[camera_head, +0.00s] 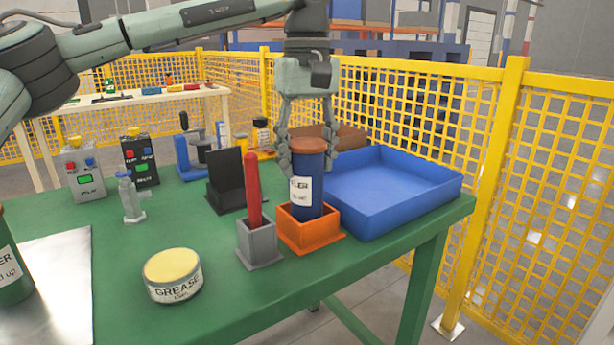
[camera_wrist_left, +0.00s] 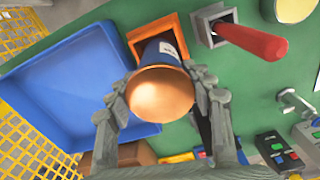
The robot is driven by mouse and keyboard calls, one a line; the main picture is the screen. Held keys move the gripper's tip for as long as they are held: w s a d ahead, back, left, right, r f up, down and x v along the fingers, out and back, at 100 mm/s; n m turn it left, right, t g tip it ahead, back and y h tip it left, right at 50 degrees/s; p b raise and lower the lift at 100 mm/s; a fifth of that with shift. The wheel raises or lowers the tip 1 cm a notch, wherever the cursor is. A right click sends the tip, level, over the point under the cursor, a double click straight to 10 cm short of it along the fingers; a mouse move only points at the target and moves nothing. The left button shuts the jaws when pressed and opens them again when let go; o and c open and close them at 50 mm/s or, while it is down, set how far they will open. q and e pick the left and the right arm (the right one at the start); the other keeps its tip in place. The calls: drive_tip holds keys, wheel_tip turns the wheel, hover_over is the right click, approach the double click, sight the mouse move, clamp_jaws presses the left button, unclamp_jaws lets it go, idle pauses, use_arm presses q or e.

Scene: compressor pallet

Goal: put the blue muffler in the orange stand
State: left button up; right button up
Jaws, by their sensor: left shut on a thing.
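The blue muffler (camera_head: 308,184), a dark blue cylinder with an orange-brown cap and a white label, stands roughly upright with its lower end inside the orange stand (camera_head: 311,236). In the left wrist view its cap (camera_wrist_left: 161,92) faces me and its blue body (camera_wrist_left: 163,48) leads into the orange stand (camera_wrist_left: 146,32). My left gripper (camera_head: 307,158) reaches down from above and is shut on the muffler near its cap. It also shows in the left wrist view (camera_wrist_left: 158,95). Whether the muffler touches the stand's floor is hidden by the stand's walls. My right gripper is out of view.
A blue tray (camera_head: 412,213) lies right beside the orange stand. A grey holder (camera_head: 258,245) with a red rod (camera_head: 252,190) stands close on the left. A grease tin (camera_head: 173,275), a black holder (camera_head: 226,184) and control boxes (camera_head: 84,172) stand farther left. The table front is mostly clear.

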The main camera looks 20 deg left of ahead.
sight(307, 174)
use_arm(q)
wheel_tip(307, 174, down, 3)
drive_tip(key=shift+a+r, duration=0.1)
drive_tip(key=shift+r, duration=0.1)
drive_tip(key=shift+f, duration=0.1)
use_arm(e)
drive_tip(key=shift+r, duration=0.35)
use_arm(q)
drive_tip(key=shift+f, duration=0.1)
drive_tip(key=o, duration=1.6)
drive_tip(key=shift+f, duration=0.1)
drive_tip(key=shift+c, duration=0.2)
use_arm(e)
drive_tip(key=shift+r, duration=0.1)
use_arm(q)
wheel_tip(307, 174, up, 12)
drive_tip(key=shift+f+p, duration=0.15)
drive_tip(key=shift+p, duration=0.45)
drive_tip(key=shift+r, duration=0.3)
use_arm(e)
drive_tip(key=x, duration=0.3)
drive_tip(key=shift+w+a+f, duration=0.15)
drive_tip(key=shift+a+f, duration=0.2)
